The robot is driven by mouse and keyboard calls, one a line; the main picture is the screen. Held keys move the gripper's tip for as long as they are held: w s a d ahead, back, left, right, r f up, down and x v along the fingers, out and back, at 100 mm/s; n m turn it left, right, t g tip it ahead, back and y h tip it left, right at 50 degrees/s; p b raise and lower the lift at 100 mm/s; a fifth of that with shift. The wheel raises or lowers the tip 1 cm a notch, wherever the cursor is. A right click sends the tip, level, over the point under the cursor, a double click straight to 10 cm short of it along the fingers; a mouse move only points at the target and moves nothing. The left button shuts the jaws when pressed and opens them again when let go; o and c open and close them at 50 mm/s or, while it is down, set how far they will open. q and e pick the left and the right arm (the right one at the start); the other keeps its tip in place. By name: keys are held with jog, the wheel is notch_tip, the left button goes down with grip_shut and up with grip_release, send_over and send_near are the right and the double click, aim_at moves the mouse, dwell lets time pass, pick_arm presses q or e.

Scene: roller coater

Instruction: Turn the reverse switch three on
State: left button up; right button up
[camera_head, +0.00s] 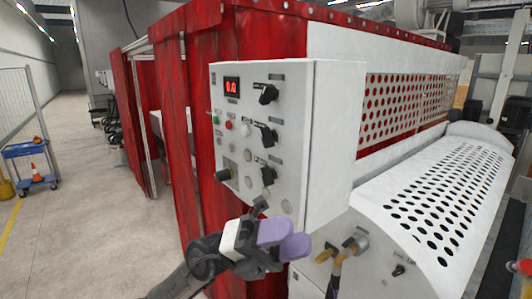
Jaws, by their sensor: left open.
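The control box (310,90) is a light grey cabinet on the roller coater. Its front panel has black rotary switches in a right-hand column: an upper one (268,94), a middle one (267,135) and a lower one (268,175). The labels are too small to read, so I cannot tell which is reverse switch three. My left gripper (284,240), with purple fingers, is open and empty in front of the panel's lower edge, below the lower switch. It hides part of the panel's bottom. My right gripper is not in view.
A red display (232,86), small buttons and another black knob (223,175) are on the panel's left side. A white perforated cover (440,195) extends right. Red curtains (176,120) hang left; open floor lies beyond.

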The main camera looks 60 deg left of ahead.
pick_arm(q)
jog(key=m+g+y, duration=0.1)
jog(key=m+y, duration=0.1)
jog(key=n+t+y+b, duration=0.3)
jog(key=n+y, duration=0.5)
jog(key=y, duration=1.2)
send_near(263, 141)
jog(key=shift+t, duration=0.5)
jog(key=w+p, duration=0.2)
jog(key=w, duration=0.1)
jog(key=w+a+p, duration=0.1)
jog(key=w+p, duration=0.3)
jog(key=w, duration=0.1)
jog(key=shift+w+a+f+p, duration=0.25)
jog(key=shift+w+p, duration=0.1)
jog(key=shift+w+a+f+p, duration=0.15)
jog(key=shift+w+p, duration=0.2)
jog(key=shift+w, duration=0.6)
grip_shut()
